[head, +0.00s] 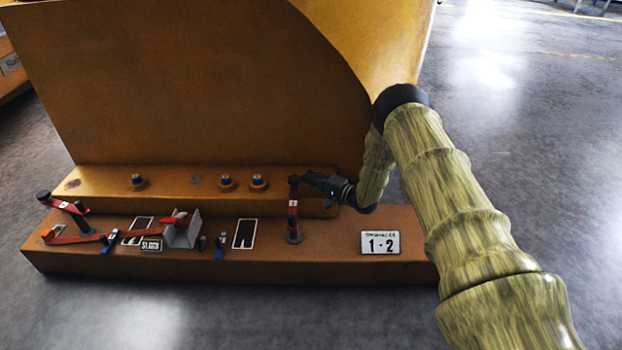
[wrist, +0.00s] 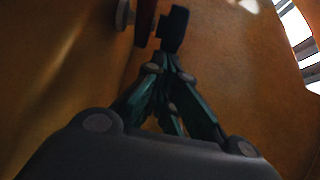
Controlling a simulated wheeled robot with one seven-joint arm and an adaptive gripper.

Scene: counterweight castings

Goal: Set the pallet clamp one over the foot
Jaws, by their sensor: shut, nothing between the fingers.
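The foot (head: 200,190) is the orange ledge along the bottom of the big casting, with several bolts on top. A red clamp arm with dark ends (head: 293,208) stands at the foot's right part; its upper end reaches the foot's front edge, and I cannot tell whether it rests on it. Another red clamp arm (head: 66,206) is at the foot's left end. Which is clamp one is not clear. My gripper (head: 304,180) is shut and empty, its tips beside the right clamp's dark upper end. In the wrist view, my fingers (wrist: 168,62) come together near a dark block and a red part (wrist: 145,18).
The pallet (head: 330,260) carries a "1 · 2" plate (head: 380,243), a grey bracket (head: 183,232) with a red piece, blue-topped parts and dark slotted plates. The casting's tall wall (head: 200,90) rises behind the foot. Open floor (head: 540,150) lies right.

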